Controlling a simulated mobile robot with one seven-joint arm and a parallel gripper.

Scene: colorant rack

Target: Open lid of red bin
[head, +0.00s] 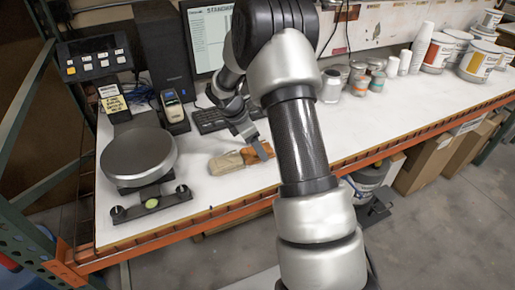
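I cannot make out a red bin or its lid in the head view. My gripper (260,150) is low over the white worktop (330,135), pointing down and to the right. It is beside a small beige and brown object (226,162) lying on the worktop. Whether it touches that object, and whether its fingers are open or shut, is too small to tell. My arm crosses the middle of the view and hides part of the worktop behind it.
A scale with a round grey plate (138,156) stands at the left. A monitor (208,38) and a dark keyboard (212,118) are at the back. Several cans (480,60) and cups line the back right. Cardboard boxes (425,163) sit below. The worktop's right front is clear.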

